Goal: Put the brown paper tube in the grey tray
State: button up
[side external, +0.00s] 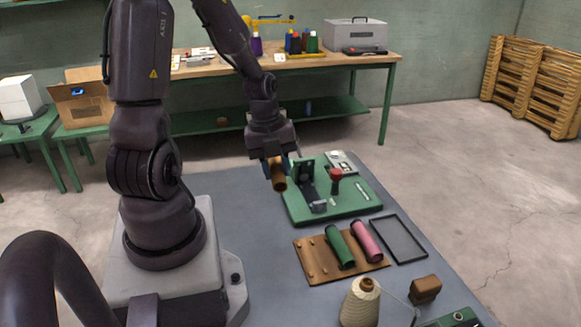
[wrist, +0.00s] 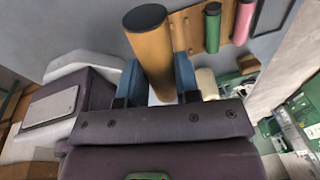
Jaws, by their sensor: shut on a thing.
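The brown paper tube (side external: 278,174) is held between the fingers of my gripper (side external: 276,161), in the air just left of the green fixture board. In the wrist view the tube (wrist: 152,50) stands out between the blue fingers of the gripper (wrist: 158,75), its dark end toward the camera's top edge. The grey tray (side external: 424,249) is a flat, dark-rimmed rectangle on the table at the right, and looks empty. My gripper is up and to the left of it, well apart. A corner of a dark-rimmed frame, likely the tray (wrist: 287,14), shows at the top right of the wrist view.
A wooden peg board (side external: 312,262) holds a green tube (side external: 339,247) and a pink tube (side external: 366,241) left of the tray. The green board (side external: 345,208) carries a black bracket and red knob. A thread cone (side external: 361,303) and brown block (side external: 425,290) stand in front.

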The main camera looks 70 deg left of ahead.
jog(key=shift+s+d+r, duration=0.2)
jog(key=shift+s+d, duration=0.05)
jog(key=shift+s, duration=0.1)
jog(key=shift+w+d, duration=0.15)
jog(key=shift+d, duration=0.35)
jog(key=w+d+f+m, duration=0.2)
jog(key=w+d+m, duration=0.1)
jog(key=w+d, duration=0.55)
jog(key=n, duration=0.4)
send_over(399, 239)
jog(key=s, duration=0.1)
jog(key=shift+t, duration=0.3)
jog(key=f, duration=0.9)
jog(key=shift+s+a, duration=0.2)
jog(key=shift+w+f, duration=0.15)
jog(key=shift+w, duration=0.05)
jog(key=shift+a+x, duration=0.2)
jog(key=shift+x, duration=1.6)
jog(key=shift+s+f, duration=0.1)
jog(key=shift+f, duration=0.1)
